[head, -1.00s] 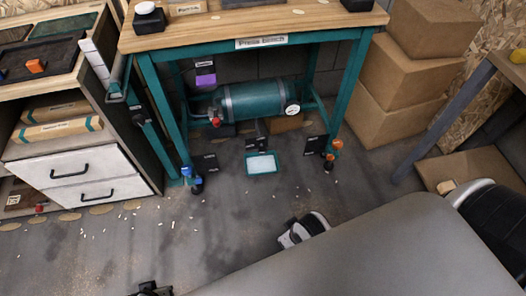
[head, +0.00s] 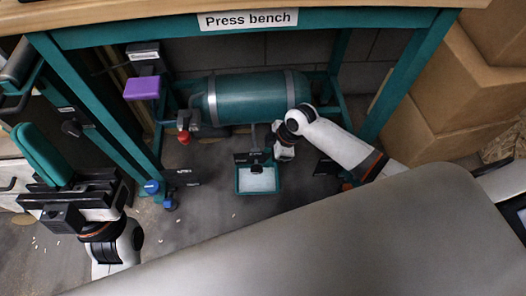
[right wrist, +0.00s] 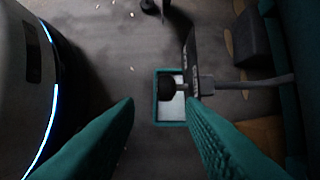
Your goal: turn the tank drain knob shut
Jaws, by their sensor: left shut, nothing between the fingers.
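The teal tank (head: 248,97) lies under the press bench. Below it, a black knob (head: 257,169) sits by a dark plate above a teal-rimmed tray (head: 241,188); it looks like the drain knob. In the right wrist view the knob (right wrist: 167,88) is on the end of a stem, beside a labelled plate. My right gripper (right wrist: 161,102) is open, with its green fingers on either side of the view and the knob appearing beyond the gap, apart from them. Its fingers are hard to make out in the head view. My left gripper (head: 42,152) is shut and empty at the left.
The press bench (head: 340,28) spans the top, with teal legs on both sides. A red knob (head: 184,137) is at the tank's left end, and a purple block (head: 142,88) is above it. Cardboard boxes (head: 440,105) stand at the right.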

